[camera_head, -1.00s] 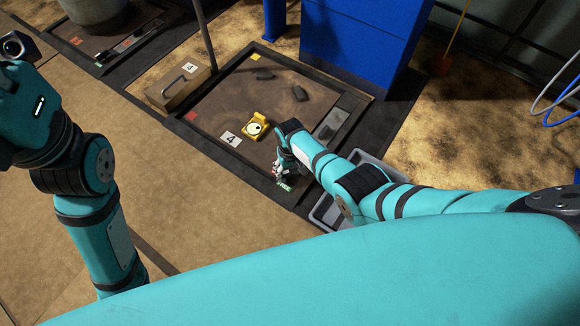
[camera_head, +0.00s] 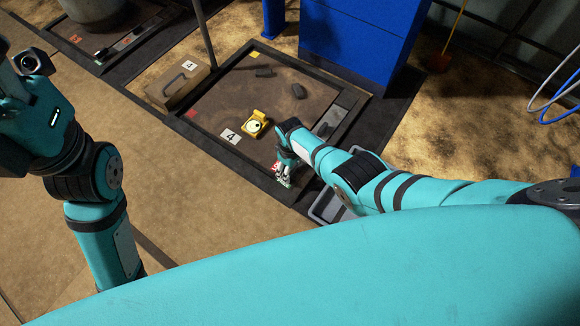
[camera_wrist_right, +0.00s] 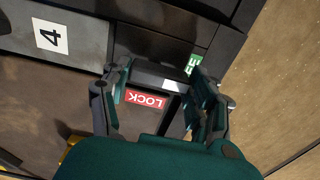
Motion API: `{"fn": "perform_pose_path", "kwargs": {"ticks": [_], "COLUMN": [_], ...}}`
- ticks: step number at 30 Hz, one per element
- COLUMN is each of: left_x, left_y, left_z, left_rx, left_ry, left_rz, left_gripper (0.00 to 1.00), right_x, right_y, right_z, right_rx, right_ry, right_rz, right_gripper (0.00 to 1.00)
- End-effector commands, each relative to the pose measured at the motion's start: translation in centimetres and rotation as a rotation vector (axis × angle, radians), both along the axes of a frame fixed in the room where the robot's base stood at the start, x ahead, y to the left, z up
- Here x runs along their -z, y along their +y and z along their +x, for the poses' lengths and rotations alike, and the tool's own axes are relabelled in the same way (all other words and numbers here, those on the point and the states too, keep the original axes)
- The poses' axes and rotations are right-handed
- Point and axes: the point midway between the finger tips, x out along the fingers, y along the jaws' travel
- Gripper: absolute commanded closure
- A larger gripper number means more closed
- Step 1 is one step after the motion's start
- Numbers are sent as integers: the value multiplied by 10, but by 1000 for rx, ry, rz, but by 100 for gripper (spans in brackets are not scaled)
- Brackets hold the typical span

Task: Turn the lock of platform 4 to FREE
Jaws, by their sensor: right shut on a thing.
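Platform 4 (camera_head: 215,105) is a framed dark plate with a white "4" label (camera_head: 230,135); the label also shows in the right wrist view (camera_wrist_right: 50,37). At its near corner is the lock, with a red LOCK label (camera_wrist_right: 145,99) and a green FREE label (camera_wrist_right: 194,65), partly covered by a finger. My right gripper (camera_head: 282,174) is down at this lock. In the right wrist view its fingers (camera_wrist_right: 160,82) are shut around the lock's handle (camera_wrist_right: 173,85), beside the LOCK label. Which label the handle points to is unclear. My left arm is at the left edge, its fingers outside the picture.
A yellow device with a round dial (camera_head: 255,124) and several dark pieces lie on the platform. A brown case (camera_head: 178,85) stands at its left edge, a blue cabinet (camera_head: 360,35) behind it. A grey tray (camera_head: 325,208) is partly under my right arm. The left floor is clear.

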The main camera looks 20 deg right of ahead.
Motion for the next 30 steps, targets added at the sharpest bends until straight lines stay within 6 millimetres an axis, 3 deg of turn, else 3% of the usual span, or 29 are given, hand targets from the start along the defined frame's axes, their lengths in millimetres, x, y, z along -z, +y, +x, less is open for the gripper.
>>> {"fn": "perform_pose_path", "kwargs": {"ticks": [14,15,20,30], "left_x": [2,2,1,-1], "left_y": [0,0,0,1], "left_z": [1,1,0,1], "left_rx": [-1,-1,-1,-2], "left_ry": [6,5,0,-3], "left_rz": [4,4,3,-4], "left_gripper": [60,60,60,60], "right_x": [0,0,0,-1], "right_y": [-1,-1,0,0], "right_z": [0,0,0,0], "right_rx": [-18,-18,-17,-15], "right_ry": [-1,-1,-1,0], "right_rz": [-2,-2,-1,0], "right_gripper": [71,38,17,15]}}
